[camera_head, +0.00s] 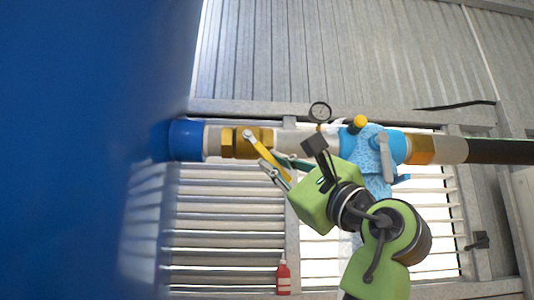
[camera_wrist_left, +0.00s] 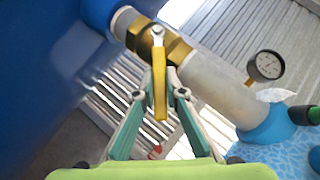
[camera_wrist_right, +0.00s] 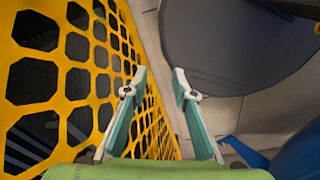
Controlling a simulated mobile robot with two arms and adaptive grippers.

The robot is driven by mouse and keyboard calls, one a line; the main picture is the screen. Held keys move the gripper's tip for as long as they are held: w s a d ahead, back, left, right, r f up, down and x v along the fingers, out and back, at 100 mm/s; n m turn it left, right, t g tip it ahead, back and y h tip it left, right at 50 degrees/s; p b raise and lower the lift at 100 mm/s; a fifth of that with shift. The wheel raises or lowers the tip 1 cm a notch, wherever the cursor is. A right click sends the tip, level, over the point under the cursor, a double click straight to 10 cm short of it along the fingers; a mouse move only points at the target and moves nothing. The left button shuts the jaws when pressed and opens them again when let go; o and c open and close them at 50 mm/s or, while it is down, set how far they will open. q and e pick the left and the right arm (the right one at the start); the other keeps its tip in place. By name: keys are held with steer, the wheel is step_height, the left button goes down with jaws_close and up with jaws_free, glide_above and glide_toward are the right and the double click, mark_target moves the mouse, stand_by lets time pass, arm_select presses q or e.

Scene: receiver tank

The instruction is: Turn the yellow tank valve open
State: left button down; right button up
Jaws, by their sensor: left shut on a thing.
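The yellow valve handle (camera_head: 264,153) hangs from its pivot on the brass valve body (camera_head: 232,143), slanting down and to the right in the head view. The brass body sits in a pale pipe beside the blue tank outlet. My left gripper (camera_head: 281,172) is shut on the lower part of the handle. In the left wrist view the handle (camera_wrist_left: 160,88) runs from the round bolt down between the teal fingers. My right gripper (camera_wrist_right: 160,84) shows only in the right wrist view. Its fingers are apart, with nothing between them.
The large blue tank (camera_head: 80,140) fills the left side. A red bottle (camera_head: 283,277) is below. A yellow perforated panel (camera_wrist_right: 85,70) is beside my right gripper.

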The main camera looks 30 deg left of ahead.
arm_select(q)
steer(key=shift+d+r+n+g, duration=0.15)
steer(key=shift+n+g, duration=0.15)
steer(key=shift+n, duration=0.1)
steer(key=c, duration=2.1)
jaws_free()
steer(key=shift+w, duration=0.1)
steer(key=v, duration=1.2)
steer(key=shift+r, duration=0.1)
